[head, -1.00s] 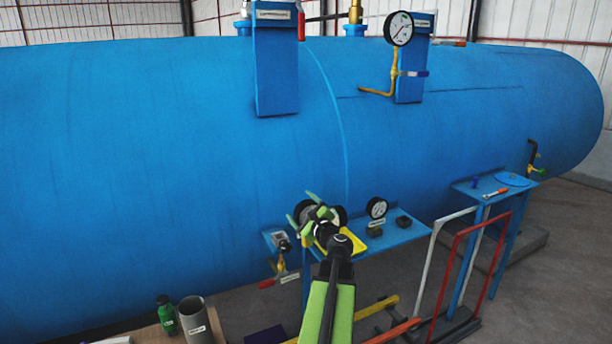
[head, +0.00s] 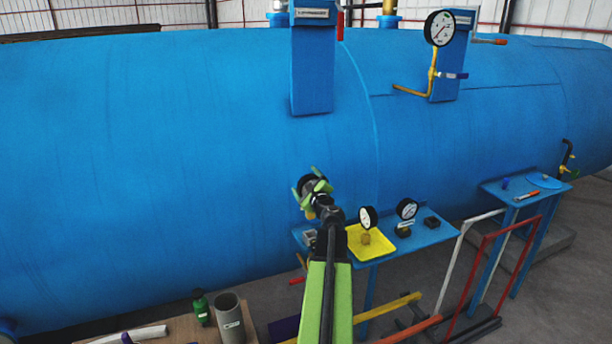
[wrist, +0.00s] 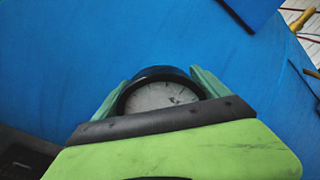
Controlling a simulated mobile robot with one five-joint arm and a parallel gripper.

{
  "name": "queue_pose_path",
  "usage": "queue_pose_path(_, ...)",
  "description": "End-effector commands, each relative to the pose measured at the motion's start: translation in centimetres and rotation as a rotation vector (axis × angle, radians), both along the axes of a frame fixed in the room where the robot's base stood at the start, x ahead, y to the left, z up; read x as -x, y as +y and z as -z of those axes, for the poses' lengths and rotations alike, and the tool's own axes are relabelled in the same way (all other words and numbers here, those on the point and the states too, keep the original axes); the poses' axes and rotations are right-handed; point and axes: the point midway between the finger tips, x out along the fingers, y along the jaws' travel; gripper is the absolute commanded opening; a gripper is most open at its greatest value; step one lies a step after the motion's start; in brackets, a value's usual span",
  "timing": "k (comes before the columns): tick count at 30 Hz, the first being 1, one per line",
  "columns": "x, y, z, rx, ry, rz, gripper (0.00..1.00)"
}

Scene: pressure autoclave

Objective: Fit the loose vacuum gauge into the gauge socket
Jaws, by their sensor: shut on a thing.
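My gripper (head: 312,188) is shut on a round gauge with a black rim. In the wrist view the gauge (wrist: 160,92) sits between the green fingers, its pale dial partly hidden by the gripper body; I cannot read its label. It is held in the air in front of the blue vessel, above and left of the small blue shelf. A second gauge (head: 368,217) with a brass fitting stands at the yellow tray (head: 381,246). A third gauge (head: 407,208) stands on a dark block at the shelf. I cannot tell for certain which fitting is the gauge socket.
The blue vessel (head: 200,150) fills the background. A large gauge (head: 439,28) on a brass pipe is mounted on it. A dark block (head: 432,221) lies at the shelf's right. White and red rails (head: 520,240) stand right. A green bottle (head: 201,308) and grey cup (head: 230,318) stand front left.

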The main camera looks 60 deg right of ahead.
Motion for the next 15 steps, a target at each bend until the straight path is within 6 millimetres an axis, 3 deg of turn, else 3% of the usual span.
queue_pose_path(11,0.3,0.1,0.1,-0.006,0.003,-0.003,0.12)
queue_pose_path(15,0.3,0.1,1.3,-0.006,0.002,-0.003,0.12)
